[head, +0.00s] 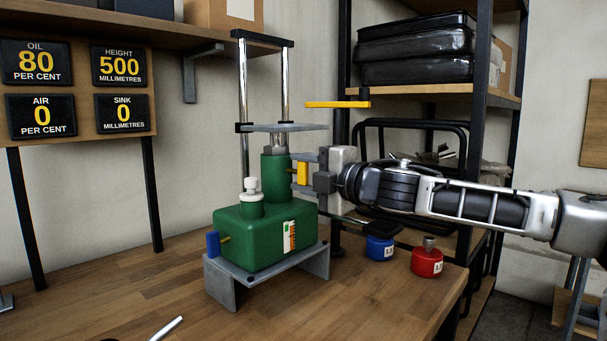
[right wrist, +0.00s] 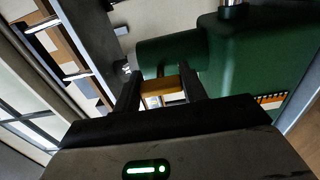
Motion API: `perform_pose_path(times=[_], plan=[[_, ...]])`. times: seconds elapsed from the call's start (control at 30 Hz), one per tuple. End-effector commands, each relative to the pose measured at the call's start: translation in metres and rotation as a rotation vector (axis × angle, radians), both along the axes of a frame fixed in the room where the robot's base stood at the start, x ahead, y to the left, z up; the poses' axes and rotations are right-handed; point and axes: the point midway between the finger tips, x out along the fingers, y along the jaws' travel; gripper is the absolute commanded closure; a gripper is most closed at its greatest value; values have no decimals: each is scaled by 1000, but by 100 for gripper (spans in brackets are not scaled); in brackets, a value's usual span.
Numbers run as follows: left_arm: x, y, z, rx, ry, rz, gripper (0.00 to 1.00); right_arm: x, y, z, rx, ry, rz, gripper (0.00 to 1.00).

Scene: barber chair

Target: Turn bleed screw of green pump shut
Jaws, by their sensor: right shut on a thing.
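The green pump (head: 262,235) stands on a grey metal stand on the workbench, with an upright green cylinder and a chrome-rod frame above it. A small yellow piece, seemingly the bleed screw (head: 303,174), sticks out from the right side of the cylinder. My right gripper (head: 299,172) reaches in from the right and is shut on this yellow piece. In the right wrist view the yellow screw (right wrist: 178,82) shows between the two dark fingers, beside the green body. My left gripper is out of view.
A blue pot (head: 379,247) and a red pot (head: 427,262) stand on the bench below my right arm. A yellow bar (head: 337,104) is above the gripper. Signs (head: 39,63) read oil 80, height 500, air 0, sink 0. The front bench is mostly clear.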

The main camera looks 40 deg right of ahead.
Motion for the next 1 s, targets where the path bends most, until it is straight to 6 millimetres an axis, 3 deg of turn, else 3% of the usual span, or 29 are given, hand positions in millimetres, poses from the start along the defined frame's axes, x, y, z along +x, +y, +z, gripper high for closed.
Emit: perform_pose_path(times=[0.5,0.53,0.6,1.0], plan=[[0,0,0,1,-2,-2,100,0,-1,0,22,2,-3,81],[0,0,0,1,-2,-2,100,0,-1,0,22,2,-3,53],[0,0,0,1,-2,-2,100,0,-1,0,21,2,-3,36],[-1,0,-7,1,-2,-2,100,-6,-1,-2,13,0,0,36]])
